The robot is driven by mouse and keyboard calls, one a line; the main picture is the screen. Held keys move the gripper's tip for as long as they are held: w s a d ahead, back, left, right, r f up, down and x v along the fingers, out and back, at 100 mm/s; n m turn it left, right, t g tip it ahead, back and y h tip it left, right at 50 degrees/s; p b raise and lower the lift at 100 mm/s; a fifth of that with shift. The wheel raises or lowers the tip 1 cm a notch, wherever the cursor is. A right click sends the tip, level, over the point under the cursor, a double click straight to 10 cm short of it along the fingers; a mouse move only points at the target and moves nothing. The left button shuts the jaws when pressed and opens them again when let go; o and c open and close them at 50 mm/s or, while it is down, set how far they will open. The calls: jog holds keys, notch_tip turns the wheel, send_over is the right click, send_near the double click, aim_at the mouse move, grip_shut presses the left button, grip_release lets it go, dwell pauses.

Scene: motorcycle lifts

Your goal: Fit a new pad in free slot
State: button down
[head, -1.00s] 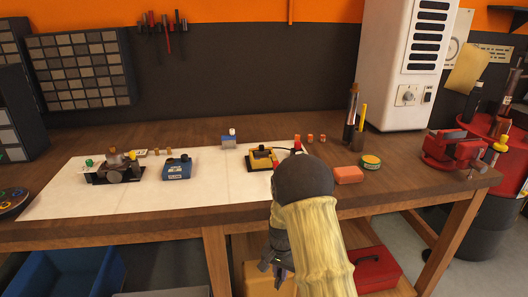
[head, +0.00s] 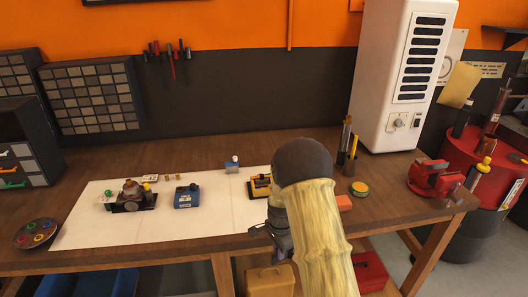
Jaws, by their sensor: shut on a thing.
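My gripper (head: 262,230) is at the front edge of the workbench, partly hidden by my own wrist and forearm. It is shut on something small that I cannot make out. A dark metal assembly on a black base (head: 131,198), with a yellow part on its right, stands on the white sheet at the left. I cannot tell its slots from here. Two small tan blocks (head: 172,177) lie behind it, beside a small pale card (head: 149,178). The gripper is well to the right of the assembly. A yellow and black device (head: 259,186) is partly behind my arm.
The white sheet (head: 95,225) has clear room along its front. A blue box (head: 187,197) and a small blue-and-white item (head: 232,163) stand on it.

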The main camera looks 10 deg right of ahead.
notch_tip(320, 180, up, 12)
jog(key=w+m+p, duration=0.1)
jog(key=m+p, duration=0.3)
jog(key=p, duration=0.6)
jog(key=shift+r+p, duration=0.25)
jog(key=shift+p, duration=0.15)
